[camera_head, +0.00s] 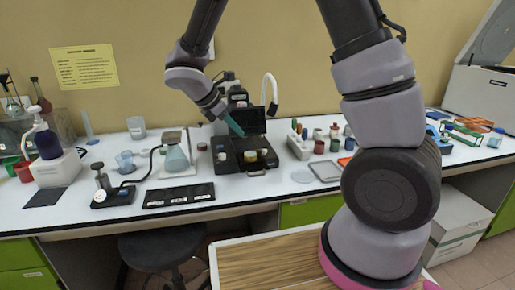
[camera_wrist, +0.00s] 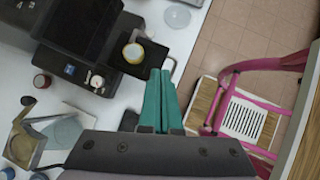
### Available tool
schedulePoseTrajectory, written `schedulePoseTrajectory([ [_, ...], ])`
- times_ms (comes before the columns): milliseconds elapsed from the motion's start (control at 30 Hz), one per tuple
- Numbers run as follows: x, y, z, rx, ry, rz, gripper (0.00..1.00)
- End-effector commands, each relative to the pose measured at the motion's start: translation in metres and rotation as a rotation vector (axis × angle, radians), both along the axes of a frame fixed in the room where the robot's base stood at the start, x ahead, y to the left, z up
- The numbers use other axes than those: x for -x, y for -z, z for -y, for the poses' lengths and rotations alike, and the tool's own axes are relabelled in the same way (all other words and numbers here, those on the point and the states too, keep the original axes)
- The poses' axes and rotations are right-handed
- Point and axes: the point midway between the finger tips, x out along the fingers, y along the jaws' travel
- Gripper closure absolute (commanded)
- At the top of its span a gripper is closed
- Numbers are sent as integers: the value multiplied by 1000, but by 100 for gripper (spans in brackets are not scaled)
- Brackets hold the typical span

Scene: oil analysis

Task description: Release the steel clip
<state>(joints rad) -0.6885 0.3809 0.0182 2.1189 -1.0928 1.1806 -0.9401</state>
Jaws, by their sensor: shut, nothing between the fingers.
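A black analyser (camera_head: 243,148) stands on the white bench, with an open dark lid or screen behind its flat top. A jar with a yellow band (camera_head: 251,156) sits on that top, and it also shows in the wrist view (camera_wrist: 133,53). A thin metal wire loop (camera_wrist: 172,64), perhaps the steel clip, juts from the analyser's edge beside the jar. My gripper (camera_wrist: 160,72) has teal fingers closed together, with tips close to the loop in the picture. Contact cannot be told. In the head view my gripper (camera_head: 240,133) is over the analyser.
A flask on a stand (camera_head: 176,158) and a black strip (camera_head: 179,196) lie left of the analyser. Several small bottles in a rack (camera_head: 312,144) stand to its right. A white curved tube (camera_head: 271,88) rises behind. A stool (camera_head: 160,245) stands below the bench.

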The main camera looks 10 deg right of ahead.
Motion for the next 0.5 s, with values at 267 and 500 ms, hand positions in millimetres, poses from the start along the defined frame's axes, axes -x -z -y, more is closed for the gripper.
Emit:
schedulePoseTrajectory([
  [267,-6,21,-20,93,-146,-48,100],
  [500,-6,21,-20,93,-147,-48,100],
])
